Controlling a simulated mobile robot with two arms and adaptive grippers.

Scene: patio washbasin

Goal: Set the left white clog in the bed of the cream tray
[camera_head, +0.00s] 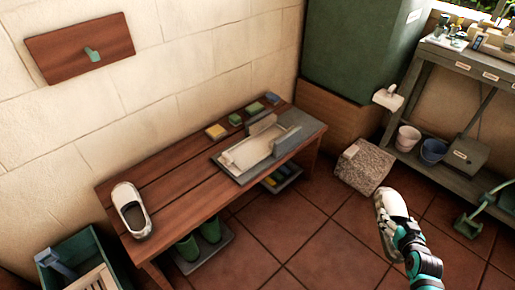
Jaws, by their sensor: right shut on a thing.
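A white clog (130,209) lies on the left end of the wooden bench, its dark opening facing up. The cream tray (248,151) sits in a grey holder toward the right end of the bench, and its bed looks empty. My right gripper (399,226) is at the lower right, over the tiled floor and well to the right of the bench. It is shut on a white, rounded thing that looks like the other white clog (386,204), partly hidden by the gripper. Which clog is the left one I cannot tell. My left gripper is not in view.
Yellow, green and blue blocks (216,131) lie behind the tray along the wall. Green boots (188,248) stand under the bench. A rough stone block (364,167) stands on the floor near my right gripper. A grey shelf (473,65) with buckets is at right.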

